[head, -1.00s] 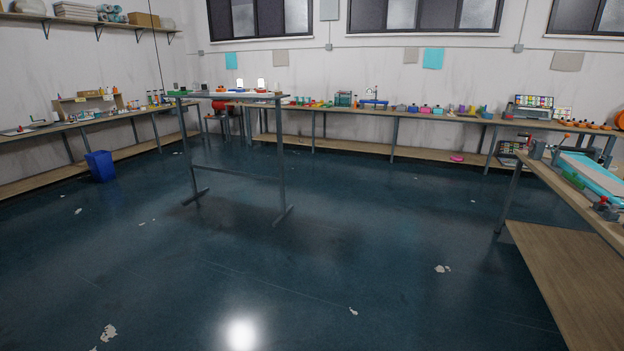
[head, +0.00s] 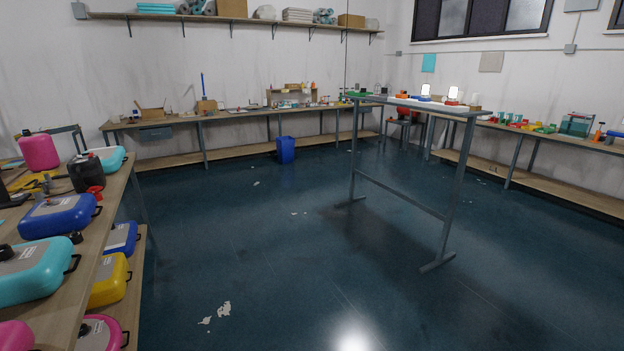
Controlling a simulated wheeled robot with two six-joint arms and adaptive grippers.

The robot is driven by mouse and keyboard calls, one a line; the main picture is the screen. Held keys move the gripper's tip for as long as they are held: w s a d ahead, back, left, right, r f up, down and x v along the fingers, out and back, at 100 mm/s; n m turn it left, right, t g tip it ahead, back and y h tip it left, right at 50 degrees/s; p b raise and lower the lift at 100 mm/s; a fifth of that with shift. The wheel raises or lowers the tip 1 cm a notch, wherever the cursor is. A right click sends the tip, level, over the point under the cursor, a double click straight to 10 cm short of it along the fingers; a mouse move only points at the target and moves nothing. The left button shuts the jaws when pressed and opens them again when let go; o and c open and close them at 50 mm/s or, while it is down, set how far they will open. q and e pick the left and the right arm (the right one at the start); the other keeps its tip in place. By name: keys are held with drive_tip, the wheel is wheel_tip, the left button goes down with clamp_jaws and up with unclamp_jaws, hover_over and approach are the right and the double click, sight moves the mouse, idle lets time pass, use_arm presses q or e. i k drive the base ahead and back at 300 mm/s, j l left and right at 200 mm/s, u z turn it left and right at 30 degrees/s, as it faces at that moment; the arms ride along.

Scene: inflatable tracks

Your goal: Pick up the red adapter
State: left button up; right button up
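I cannot tell for sure which thing is the red adapter. A small red piece (head: 96,192) lies on the left workbench, beside a black container (head: 86,172) and behind a blue case (head: 56,217). Other small red items, such as one on the tall narrow table (head: 449,102), are too far off to make out. Neither of my grippers shows in the head view.
The left workbench (head: 97,262) carries several coloured cases, with more on its lower shelf. A blue bin (head: 285,149) stands by the back bench (head: 232,118). The narrow table's legs stand mid-room. The dark floor (head: 270,250) between is mostly clear.

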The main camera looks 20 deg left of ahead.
sight(95, 190)
drive_tip(key=i+j+u, duration=0.2)
drive_tip(key=i+u, duration=0.15)
drive_tip(key=u, duration=0.15)
drive_tip(key=i+u, duration=0.5)
drive_tip(key=i+l+u, duration=0.1)
drive_tip(key=i+u, duration=0.15)
drive_tip(key=u, duration=0.25)
drive_tip(key=i+l+u, duration=0.25)
drive_tip(key=u, duration=0.2)
drive_tip(key=i+l+u, duration=0.5)
drive_tip(key=l+u, duration=0.15)
drive_tip(key=i+j, duration=0.05)
